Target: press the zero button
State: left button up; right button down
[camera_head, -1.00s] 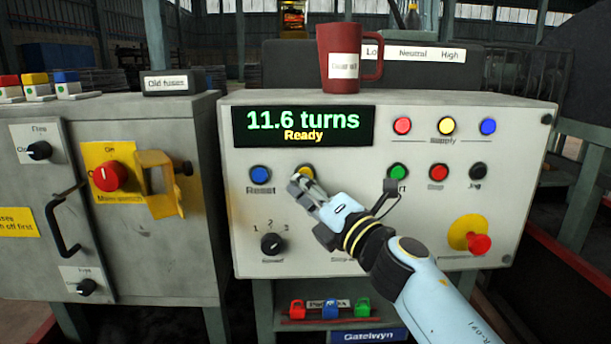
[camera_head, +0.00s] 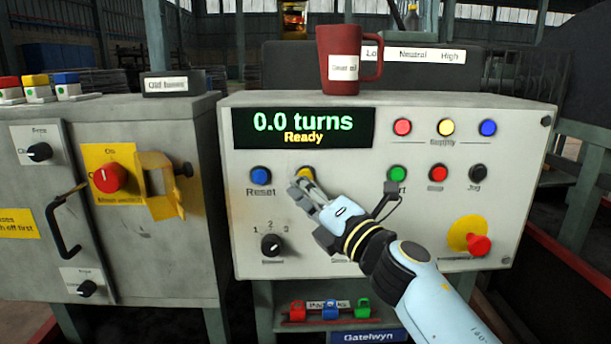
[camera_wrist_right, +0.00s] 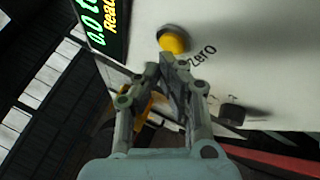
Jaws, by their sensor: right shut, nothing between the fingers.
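The yellow zero button (camera_head: 306,173) sits on the pale control panel (camera_head: 350,265), right of the blue Reset button (camera_head: 261,176). In the right wrist view the yellow button (camera_wrist_right: 173,40) stands beside its "Zero" label (camera_wrist_right: 202,56). My right gripper (camera_head: 298,188) is shut and empty, its fingertips just below the button. In the right wrist view my right gripper (camera_wrist_right: 172,72) also points at the button, close to it; I cannot tell whether they touch. The display (camera_head: 303,128) reads 0.0 turns and Ready. My left gripper is not in view.
A green button (camera_head: 398,174), red button (camera_head: 438,173) and black Jog button (camera_head: 478,173) lie to the right. A red mushroom button (camera_head: 479,244) is at lower right. A red mug (camera_head: 345,50) stands on top. A grey cabinet (camera_head: 150,250) is at left.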

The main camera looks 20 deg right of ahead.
jog(key=shift+s+a, duration=0.1)
jog(key=shift+s, duration=0.25)
jog(key=s, duration=0.2)
jog(key=s+a+p, duration=0.1)
jog(key=s, duration=0.1)
jog(key=shift+s+a, duration=0.2)
jog(key=shift+s, duration=0.2)
dwell(0.6)
